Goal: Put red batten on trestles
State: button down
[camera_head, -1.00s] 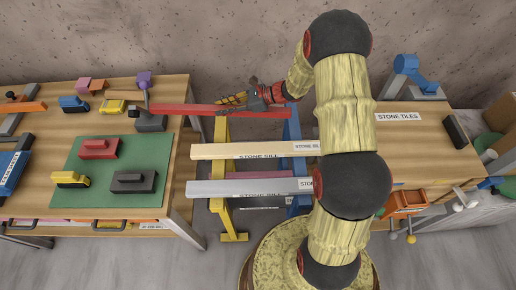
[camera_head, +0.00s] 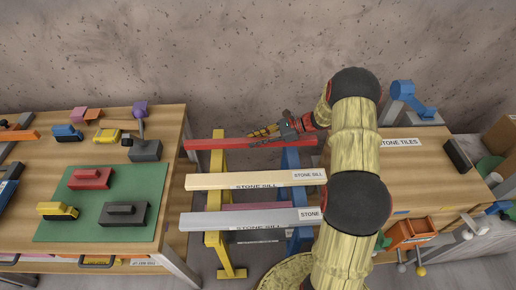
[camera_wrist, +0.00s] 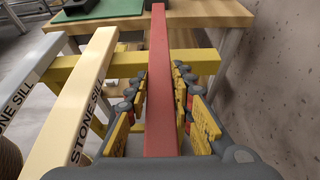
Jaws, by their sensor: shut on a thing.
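The red batten (camera_head: 215,144) lies level across the far ends of the yellow trestle (camera_head: 213,240) and the blue trestle (camera_head: 291,160). I cannot tell whether it touches their tops. My gripper (camera_head: 256,132) is shut on the batten near its middle to right part. In the wrist view the batten (camera_wrist: 159,60) runs between the two fingers and out past the yellow trestle's top beam (camera_wrist: 200,60). A cream stone sill (camera_head: 240,181) and a grey stone sill (camera_head: 240,218) lie across the trestles, nearer than the batten and apart from it.
A left workbench (camera_head: 178,165) with a green mat (camera_head: 85,220) and toy-like blocks stands close to the batten's left end. A right workbench (camera_head: 420,165) holds a blue clamp-like tool (camera_head: 410,97). A wall (camera_head: 230,60) rises behind the batten.

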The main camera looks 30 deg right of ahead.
jog(key=shift+d+f, duration=0.3)
jog(key=shift+f, duration=0.1)
jog(key=shift+d+f+b, duration=0.15)
jog(key=shift+f+b, duration=0.3)
jog(key=shift+f, duration=0.4)
jog(key=shift+d+f+b, duration=0.1)
jog(key=shift+f+b, duration=0.35)
jog(key=shift+f, duration=0.4)
jog(key=shift+f, duration=0.2)
jog(key=c, duration=1.5)
grip_release()
jog(key=shift+c, duration=0.2)
